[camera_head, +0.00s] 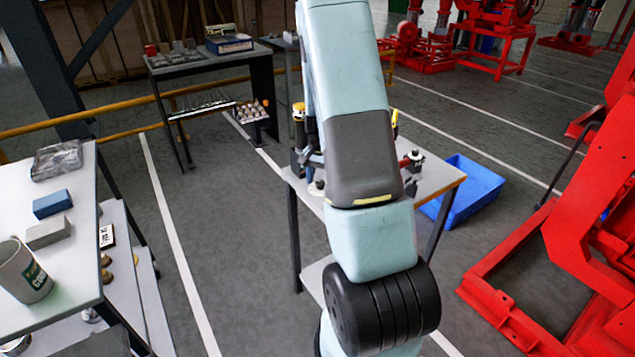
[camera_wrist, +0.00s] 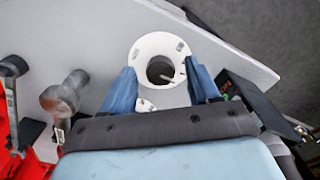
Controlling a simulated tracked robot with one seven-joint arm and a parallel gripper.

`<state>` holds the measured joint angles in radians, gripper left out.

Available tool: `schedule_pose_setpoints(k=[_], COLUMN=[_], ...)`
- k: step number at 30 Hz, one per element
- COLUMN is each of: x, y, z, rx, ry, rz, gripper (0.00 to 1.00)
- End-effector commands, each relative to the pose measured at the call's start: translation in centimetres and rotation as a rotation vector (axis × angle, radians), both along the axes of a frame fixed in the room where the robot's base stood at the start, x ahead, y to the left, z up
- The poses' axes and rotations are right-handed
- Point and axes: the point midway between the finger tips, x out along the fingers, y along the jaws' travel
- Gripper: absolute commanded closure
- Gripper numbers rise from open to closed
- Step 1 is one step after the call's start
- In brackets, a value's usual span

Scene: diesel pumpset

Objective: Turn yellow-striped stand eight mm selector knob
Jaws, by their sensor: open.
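In the wrist view my gripper (camera_wrist: 161,76) is open, with one blue finger on each side of a white round flanged piece (camera_wrist: 142,50). The piece has a dark round opening in its middle with a small pale pin or pointer in it. Contact between fingers and piece cannot be told. I cannot make out a yellow stripe or an eight mm mark on it, so I cannot confirm that it is the selector knob. In the head view my arm covers the middle of the small table (camera_head: 440,178), and my gripper is hidden behind it.
A yellow-topped item (camera_head: 299,109) shows left of my arm, and a red-and-black item (camera_head: 413,157) right of it. The wrist view shows a grey cylindrical part (camera_wrist: 63,97) at left and a black block (camera_wrist: 248,98) at right. A blue bin (camera_head: 468,190) stands beside the table.

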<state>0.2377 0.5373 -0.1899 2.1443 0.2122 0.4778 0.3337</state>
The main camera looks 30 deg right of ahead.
Motion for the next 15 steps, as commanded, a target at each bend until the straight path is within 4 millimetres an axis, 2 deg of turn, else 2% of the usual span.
schedule_pose_setpoints(k=[15], x=[0.1], y=[0.0], z=[9.4], rx=[-0.002], ry=[-0.005], rz=[0.001], gripper=[0.4])
